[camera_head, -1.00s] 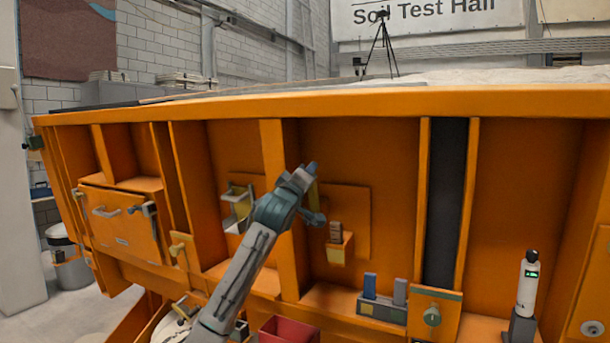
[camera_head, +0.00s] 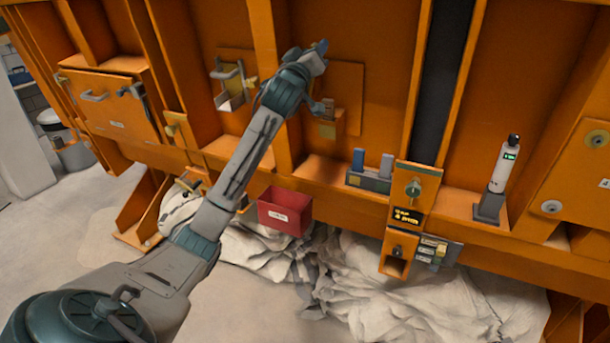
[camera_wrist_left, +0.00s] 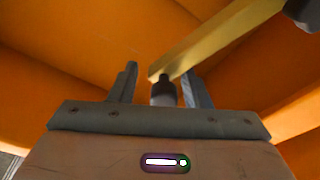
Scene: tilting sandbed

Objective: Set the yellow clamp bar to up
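The yellow clamp bar (camera_wrist_left: 215,45) slants across the upper right of the left wrist view. Its lower left end has a dark cylindrical knob (camera_wrist_left: 163,91), and a dark part shows at its upper right end. My left gripper (camera_wrist_left: 160,88) is open, with its two fingers on either side of the knob. A gap shows at the left finger; the right finger is close, and I cannot tell whether it touches. In the head view my left gripper (camera_head: 316,58) is at the orange panel (camera_head: 350,75) and largely hides the bar. My right gripper is not in view.
Below the panel are a red bin (camera_head: 285,213) and a holder with blue and grey blocks (camera_head: 371,174). A white cylinder device (camera_head: 498,172) stands on the ledge to the right. Vertical orange ribs flank the panel.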

